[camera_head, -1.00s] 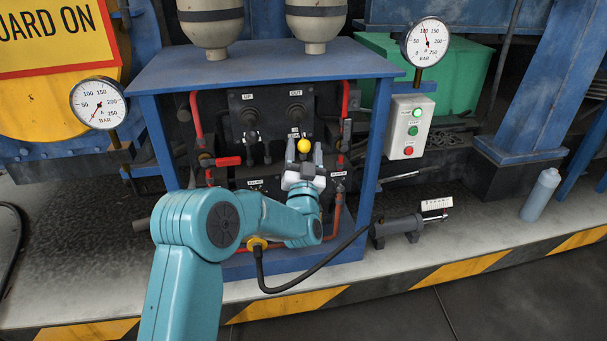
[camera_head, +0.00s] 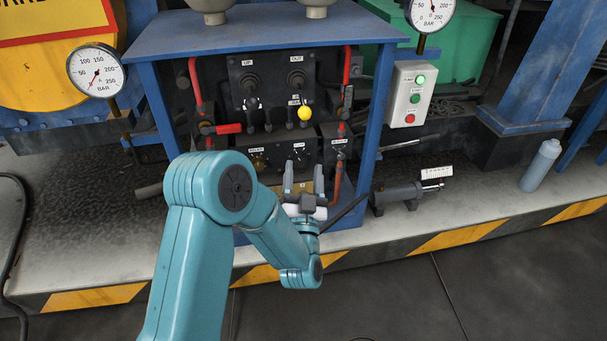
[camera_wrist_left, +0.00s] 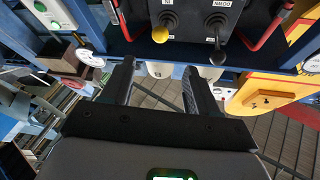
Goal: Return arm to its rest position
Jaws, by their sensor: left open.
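My left arm (camera_head: 215,195) comes in from the lower left of the head view. Its left gripper (camera_head: 303,174) is open and empty, in front of the lower part of the control panel. The yellow knob (camera_head: 305,113) is above the fingertips and apart from them. In the left wrist view the left gripper (camera_wrist_left: 159,68) has its two dark fingers spread with nothing between them. The yellow knob (camera_wrist_left: 160,34) is beyond the fingertips there. My right gripper is in neither view.
A blue frame (camera_head: 375,130) surrounds the panel (camera_head: 270,85) with its levers and red pipes. A button box (camera_head: 408,95), a grey cylinder (camera_head: 395,197) and a bottle (camera_head: 541,165) are to the right. The floor (camera_head: 480,290) in front is clear.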

